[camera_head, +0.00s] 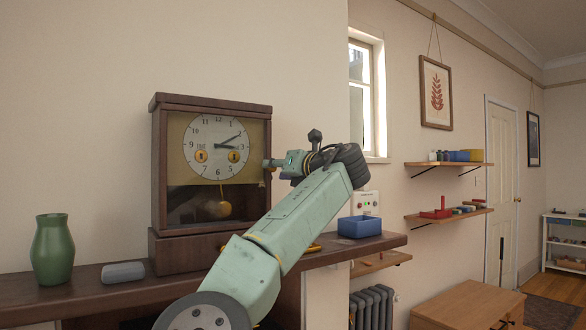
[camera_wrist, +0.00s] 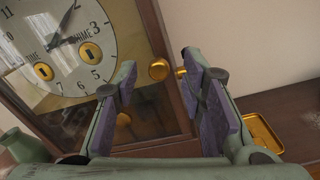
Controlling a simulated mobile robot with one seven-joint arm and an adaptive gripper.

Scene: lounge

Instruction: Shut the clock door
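The dark wooden clock (camera_head: 157,180) stands upright on the shelf, its white dial behind a glazed door (camera_head: 197,228). In the head view the door looks flush or nearly flush with the case; I cannot tell whether a narrow gap remains. In the wrist view the door (camera_wrist: 150,118) fills the left half, with its round brass knob (camera_wrist: 158,69) near the right edge. My gripper (camera_head: 270,163) is at the clock's right side at dial height. In the wrist view my gripper (camera_wrist: 158,67) is open, its purple-padded fingers either side of the knob. Contact cannot be told.
A green vase (camera_head: 52,250) and a grey rounded object (camera_head: 123,272) stand left of the clock on the shelf (camera_head: 60,297). A blue bin (camera_head: 360,227) stands at the shelf's right end. A brass tray (camera_wrist: 262,132) lies right of the clock.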

